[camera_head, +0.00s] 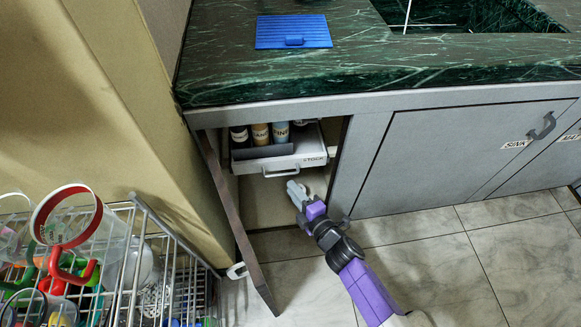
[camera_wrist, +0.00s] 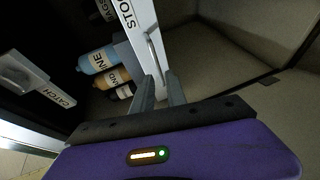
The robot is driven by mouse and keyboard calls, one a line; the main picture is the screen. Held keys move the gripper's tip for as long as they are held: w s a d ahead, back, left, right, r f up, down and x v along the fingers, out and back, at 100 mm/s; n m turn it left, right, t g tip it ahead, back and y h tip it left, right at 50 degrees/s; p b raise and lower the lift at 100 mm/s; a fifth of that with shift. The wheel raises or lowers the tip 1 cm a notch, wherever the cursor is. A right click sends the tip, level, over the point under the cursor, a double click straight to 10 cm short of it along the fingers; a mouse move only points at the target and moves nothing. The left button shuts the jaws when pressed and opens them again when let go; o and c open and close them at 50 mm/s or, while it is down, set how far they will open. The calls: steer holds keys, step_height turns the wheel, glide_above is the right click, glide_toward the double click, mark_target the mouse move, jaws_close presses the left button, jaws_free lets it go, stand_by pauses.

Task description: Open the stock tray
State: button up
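The stock tray (camera_head: 312,161) is a white drawer inside the open cabinet, with "STOCK" on its front and a grey bar handle (camera_head: 281,172). In the wrist view the tray front (camera_wrist: 143,30) runs up and down, and the handle (camera_wrist: 153,58) stands just beyond my fingertips. My gripper (camera_head: 293,186) is in the cabinet opening, just below and right of the handle. In the wrist view its two fingers (camera_wrist: 160,80) are apart, with nothing held between them. Whether a fingertip touches the handle or tray front, I cannot tell.
Several labelled bottles (camera_head: 260,134) stand in the tray. A white piece marked "CATCH" (camera_wrist: 38,85) shows in the wrist view. The cabinet door (camera_head: 236,225) hangs open at left, beside a wire rack (camera_head: 160,270). A blue ribbed panel (camera_head: 293,30) lies on the green counter (camera_head: 220,75).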

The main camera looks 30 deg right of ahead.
mark_target(281, 174)
steer(key=b+x, duration=0.2)
steer(key=x, duration=0.5)
steer(key=shift+w, duration=0.4)
steer(key=shift+r, duration=0.1)
jaws_close()
stand_by(1.1)
